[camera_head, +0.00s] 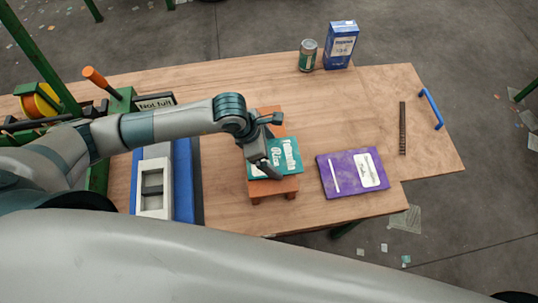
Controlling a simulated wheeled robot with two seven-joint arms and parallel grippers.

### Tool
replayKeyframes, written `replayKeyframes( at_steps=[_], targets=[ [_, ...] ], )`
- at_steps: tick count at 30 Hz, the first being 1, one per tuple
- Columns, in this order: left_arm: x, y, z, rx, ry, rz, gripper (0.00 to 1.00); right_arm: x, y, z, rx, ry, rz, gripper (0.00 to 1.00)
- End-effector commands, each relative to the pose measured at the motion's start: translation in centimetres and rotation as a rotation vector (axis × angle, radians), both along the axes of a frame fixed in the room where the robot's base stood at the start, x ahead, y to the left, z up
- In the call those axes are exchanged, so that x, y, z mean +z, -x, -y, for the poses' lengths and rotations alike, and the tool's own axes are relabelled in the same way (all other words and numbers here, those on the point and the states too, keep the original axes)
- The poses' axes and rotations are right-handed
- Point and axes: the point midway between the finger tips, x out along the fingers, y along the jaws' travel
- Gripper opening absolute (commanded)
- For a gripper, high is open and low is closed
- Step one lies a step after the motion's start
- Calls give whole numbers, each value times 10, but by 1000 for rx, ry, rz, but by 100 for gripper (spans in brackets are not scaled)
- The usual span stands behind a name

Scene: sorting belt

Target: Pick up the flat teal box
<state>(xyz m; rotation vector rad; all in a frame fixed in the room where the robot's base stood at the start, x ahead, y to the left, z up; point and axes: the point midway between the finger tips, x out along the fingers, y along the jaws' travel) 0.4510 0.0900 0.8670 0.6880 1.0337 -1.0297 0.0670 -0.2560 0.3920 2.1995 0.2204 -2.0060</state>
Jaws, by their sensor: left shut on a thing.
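The flat teal box (288,158) with white lettering lies at a small orange-brown wooden stand (272,188), over its top. My left arm comes in from the left, and my left gripper (270,170) points down at the teal box's left part. It is shut on the teal box, and the gripper hides part of it. I cannot tell whether the box touches the stand. My right gripper is not in view.
A flat purple box (348,173) lies to the right of the stand. A can (308,55) and a blue carton (340,46) stand at the back edge. A dark strip (402,128) and blue handle (431,109) are at right. A green tool holder (120,104) is at left.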

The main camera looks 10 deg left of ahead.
Motion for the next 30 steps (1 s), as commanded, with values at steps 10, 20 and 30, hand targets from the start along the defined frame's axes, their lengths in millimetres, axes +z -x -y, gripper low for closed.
replayKeyframes(
  at_steps=[10,20,30],
  targets=[
    [12,-2,0,-1,1,4,72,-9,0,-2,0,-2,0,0],
    [53,11,27,-7,7,5,72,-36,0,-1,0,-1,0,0],
    [91,36,82,-5,5,4,72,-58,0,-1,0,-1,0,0]
  ],
)
